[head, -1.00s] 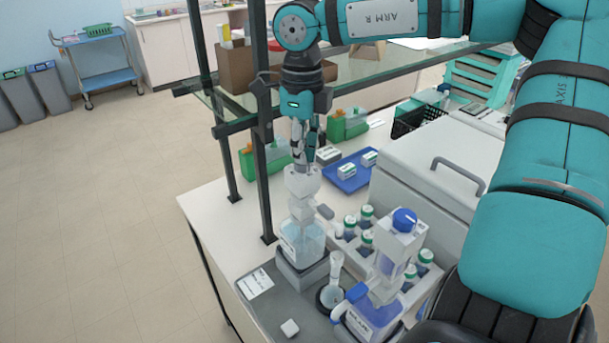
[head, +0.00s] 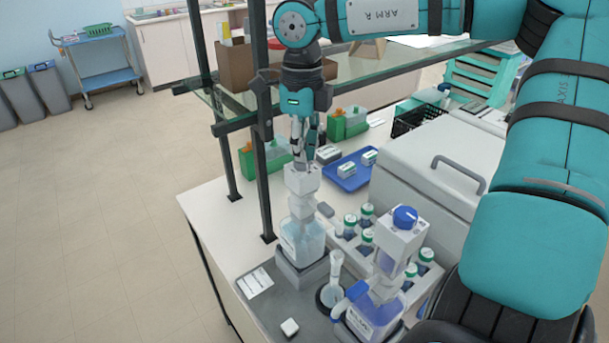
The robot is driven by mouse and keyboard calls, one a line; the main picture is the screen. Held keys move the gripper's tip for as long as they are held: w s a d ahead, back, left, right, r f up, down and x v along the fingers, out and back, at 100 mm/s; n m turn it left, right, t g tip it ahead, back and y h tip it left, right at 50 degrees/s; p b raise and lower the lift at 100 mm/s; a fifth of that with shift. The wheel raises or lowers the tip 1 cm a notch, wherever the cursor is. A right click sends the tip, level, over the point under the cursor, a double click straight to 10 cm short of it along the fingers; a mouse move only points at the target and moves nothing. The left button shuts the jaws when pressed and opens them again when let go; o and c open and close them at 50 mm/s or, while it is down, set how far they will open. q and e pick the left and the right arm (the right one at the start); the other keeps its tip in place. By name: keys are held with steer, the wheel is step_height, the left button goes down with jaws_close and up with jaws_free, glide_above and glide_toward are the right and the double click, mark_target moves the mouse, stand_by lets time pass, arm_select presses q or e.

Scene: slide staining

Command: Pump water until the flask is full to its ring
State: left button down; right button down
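A bottle (head: 301,243) of pale, clear liquid with a white pump head (head: 302,180) stands upright on a grey block. My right gripper (head: 304,163) points down at the top of the pump head, its fingertips close together and apparently touching it. The fingers look shut, with nothing visible between them. A small narrow-necked flask (head: 332,293) stands in front and to the right of the bottle, in a dark round holder. Its ring and liquid level are too small to make out. My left gripper is not in view.
A second dispenser (head: 404,240) with a blue cap and a bottle of blue liquid (head: 374,318) stands right of the flask. Several green-capped bottles (head: 366,238) stand behind. A dark shelf post (head: 262,185) rises left of my gripper. A white lidded box (head: 430,165) is at right.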

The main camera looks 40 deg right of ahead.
steer(key=shift+s, duration=0.1)
steer(key=shift+r+p, duration=1.9)
steer(key=shift+r, duration=1.3)
steer(key=shift+f, duration=0.15)
steer(key=shift+f+b, duration=2.8)
steer(key=shift+f, duration=0.4)
steer(key=shift+r, duration=0.15)
